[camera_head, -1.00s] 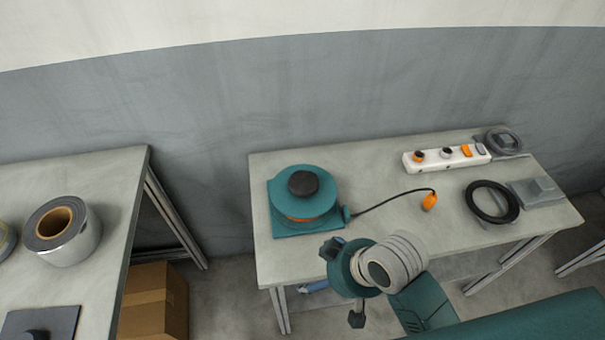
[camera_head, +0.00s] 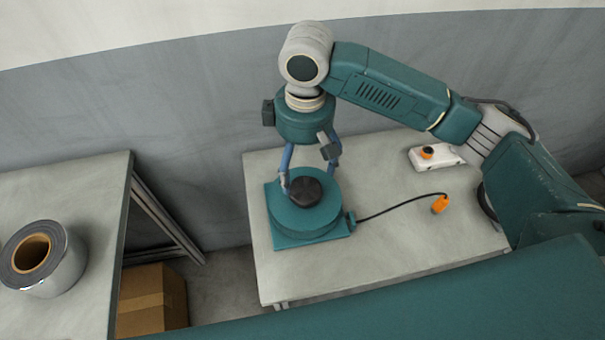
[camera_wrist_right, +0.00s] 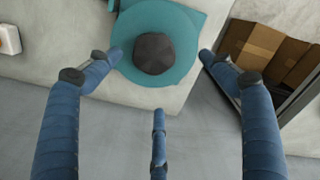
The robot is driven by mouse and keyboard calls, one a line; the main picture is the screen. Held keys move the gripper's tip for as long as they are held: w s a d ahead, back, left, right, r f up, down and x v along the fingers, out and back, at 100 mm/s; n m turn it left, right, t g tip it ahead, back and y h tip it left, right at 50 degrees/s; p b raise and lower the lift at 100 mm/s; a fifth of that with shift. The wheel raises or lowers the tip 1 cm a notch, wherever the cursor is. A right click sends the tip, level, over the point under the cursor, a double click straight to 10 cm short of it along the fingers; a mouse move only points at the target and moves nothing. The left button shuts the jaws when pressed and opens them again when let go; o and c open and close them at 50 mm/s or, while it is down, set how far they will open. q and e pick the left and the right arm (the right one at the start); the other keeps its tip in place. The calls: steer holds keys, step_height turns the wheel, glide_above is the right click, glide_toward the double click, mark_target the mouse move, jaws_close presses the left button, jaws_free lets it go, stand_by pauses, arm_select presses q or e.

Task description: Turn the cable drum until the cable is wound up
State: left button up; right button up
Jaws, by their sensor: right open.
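The teal cable drum (camera_head: 306,218) with a black knob (camera_head: 306,191) on top stands on its square base on the grey table (camera_head: 375,258). A black cable (camera_head: 385,209) runs from the drum's right side to an orange plug (camera_head: 440,204) on the tabletop. My right gripper (camera_head: 308,180) points down over the drum, its blue fingers spread near the knob. In the right wrist view the fingers are open and empty, with the drum (camera_wrist_right: 183,60) and knob (camera_wrist_right: 154,54) ahead between them. My left gripper is not in view.
A white power strip (camera_head: 437,158) lies at the back right of the table, partly hidden by my arm. A tape roll (camera_head: 65,268) sits on the left table (camera_head: 90,190). A cardboard box (camera_head: 152,298) stands on the floor between the tables.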

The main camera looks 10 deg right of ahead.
mark_target(306, 189)
steer(key=f, duration=0.6)
steer(key=f+p, duration=0.1)
steer(key=f, duration=0.3)
steer(key=shift+w+d, duration=0.25)
steer(key=shift+d, duration=0.15)
steer(key=shift+r, duration=0.1)
steer(key=c, duration=1.7)
